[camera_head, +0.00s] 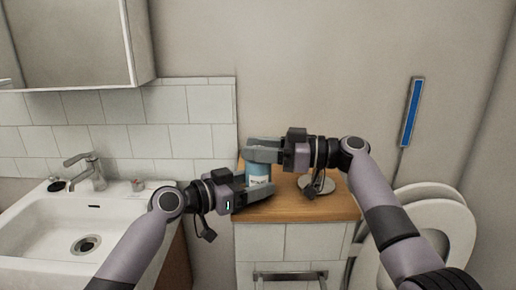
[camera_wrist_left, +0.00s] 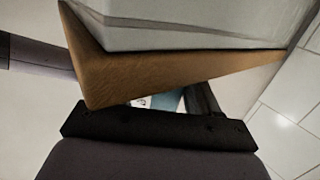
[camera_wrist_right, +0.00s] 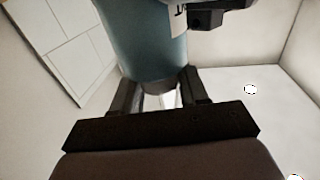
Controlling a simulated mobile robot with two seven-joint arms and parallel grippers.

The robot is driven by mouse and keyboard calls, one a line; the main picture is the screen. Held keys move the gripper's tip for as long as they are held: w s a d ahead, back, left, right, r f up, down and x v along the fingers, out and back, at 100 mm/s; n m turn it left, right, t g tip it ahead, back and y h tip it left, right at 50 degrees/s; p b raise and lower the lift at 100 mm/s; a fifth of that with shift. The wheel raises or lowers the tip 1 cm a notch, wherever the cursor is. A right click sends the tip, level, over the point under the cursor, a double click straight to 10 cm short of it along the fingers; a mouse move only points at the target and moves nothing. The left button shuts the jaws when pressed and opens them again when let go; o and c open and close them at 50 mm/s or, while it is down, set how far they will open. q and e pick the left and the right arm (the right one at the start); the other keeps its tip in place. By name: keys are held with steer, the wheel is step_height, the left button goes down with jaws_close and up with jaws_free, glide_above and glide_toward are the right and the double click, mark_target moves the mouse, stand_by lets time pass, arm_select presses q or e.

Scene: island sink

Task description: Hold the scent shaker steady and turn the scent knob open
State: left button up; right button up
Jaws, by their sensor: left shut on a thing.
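The scent shaker (camera_head: 258,172) is a blue can with a white label, upright at the wooden counter's left part. It also shows in the right wrist view (camera_wrist_right: 150,45), and a small piece of it shows in the left wrist view (camera_wrist_left: 168,101). My left gripper (camera_head: 262,189) is shut on the shaker's body from the left. My right gripper (camera_head: 258,151) is at the shaker's top, its fingers on either side of the scent knob (camera_wrist_right: 158,88). The right fingers stand apart, with a light gap beside the knob. The head view hides the knob behind them.
The wooden counter (camera_head: 290,208) has a round metal object (camera_head: 318,185) right of the shaker. A sink (camera_head: 60,228) with a faucet (camera_head: 92,172) is at left. A toilet (camera_head: 448,222) stands at right. The tiled wall is close behind.

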steer(key=o, duration=0.3)
steer(key=shift+f, duration=0.1)
step_height(320, 180, up, 10)
stand_by(0.4)
steer(key=shift+o, duration=0.2)
